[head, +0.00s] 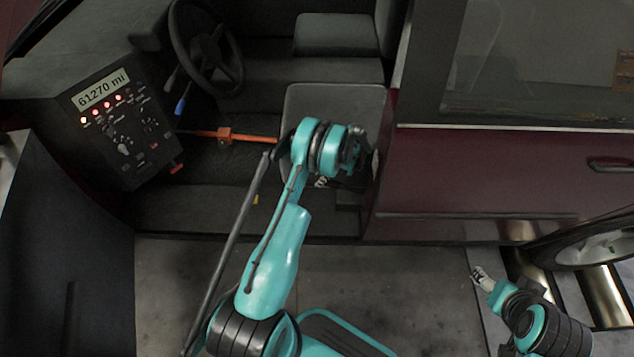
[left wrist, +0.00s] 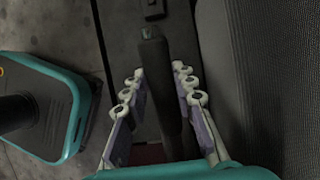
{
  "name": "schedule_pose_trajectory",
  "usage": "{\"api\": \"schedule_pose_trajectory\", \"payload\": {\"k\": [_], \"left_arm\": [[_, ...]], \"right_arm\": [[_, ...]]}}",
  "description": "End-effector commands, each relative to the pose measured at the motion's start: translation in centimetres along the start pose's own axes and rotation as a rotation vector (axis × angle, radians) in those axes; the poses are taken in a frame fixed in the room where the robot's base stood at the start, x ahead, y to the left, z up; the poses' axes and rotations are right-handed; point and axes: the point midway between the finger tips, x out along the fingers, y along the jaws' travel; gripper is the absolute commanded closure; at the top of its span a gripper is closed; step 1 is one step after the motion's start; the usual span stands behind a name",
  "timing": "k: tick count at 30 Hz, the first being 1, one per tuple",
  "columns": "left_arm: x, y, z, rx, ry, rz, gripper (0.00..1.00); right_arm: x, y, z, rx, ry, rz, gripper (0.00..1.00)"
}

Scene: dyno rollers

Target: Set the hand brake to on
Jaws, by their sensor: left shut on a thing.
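The hand brake lever (left wrist: 158,85) shows in the left wrist view as a dark, slim handle with a grey-green tip, between the fingers of my left gripper (left wrist: 158,70). The left gripper is shut on it, though the white linked fingers with purple pads stand to either side of the handle. In the head view my teal left wrist covers the lever, and only a bit of the left gripper (head: 322,182) shows beside the driver's seat. My right gripper (head: 481,276) is low at the right, outside the vehicle and away from the lever; its jaw opening is unclear.
The driver's seat (head: 330,105) is close beside my left wrist. The dashboard panel (head: 118,130), reading 61270 mi with red lights, and the steering wheel (head: 207,50) are at left. An orange bar (head: 235,136) crosses the footwell. The maroon door (head: 490,170) stands at right.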

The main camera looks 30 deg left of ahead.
Motion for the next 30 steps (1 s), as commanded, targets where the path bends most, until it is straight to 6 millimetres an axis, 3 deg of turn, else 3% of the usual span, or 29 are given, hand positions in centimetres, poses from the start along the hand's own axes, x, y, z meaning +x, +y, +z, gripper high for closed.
{"api": "schedule_pose_trajectory", "payload": {"k": [11, 12, 14, 23, 30], "left_arm": [[-0.7, -0.1, -0.1, 0.0, -0.028, -0.003, 1.0], [-0.7, -0.1, -0.1, 0.0, -0.028, -0.003, 0.64], [-0.7, -0.1, -0.1, 0.0, -0.027, -0.003, 0.52], [-0.7, 0.0, 0.0, -0.001, -0.026, -0.001, 0.52], [-3.7, 0.0, 1.4, 0.0, -0.026, -0.001, 0.52]], "right_arm": [[0.0, 0.0, 0.0, 0.0, 0.0, 0.0, 0.36], [0.0, 0.0, 0.0, 0.0, 0.0, 0.0, 0.36], [0.0, 0.0, 0.0, 0.0, 0.0, 0.0, 0.36], [0.0, 0.0, 0.0, 0.0, 0.0, 0.0, 0.36], [0.0, 0.0, 0.0, 0.0, 0.0, 0.0, 0.36]]}}
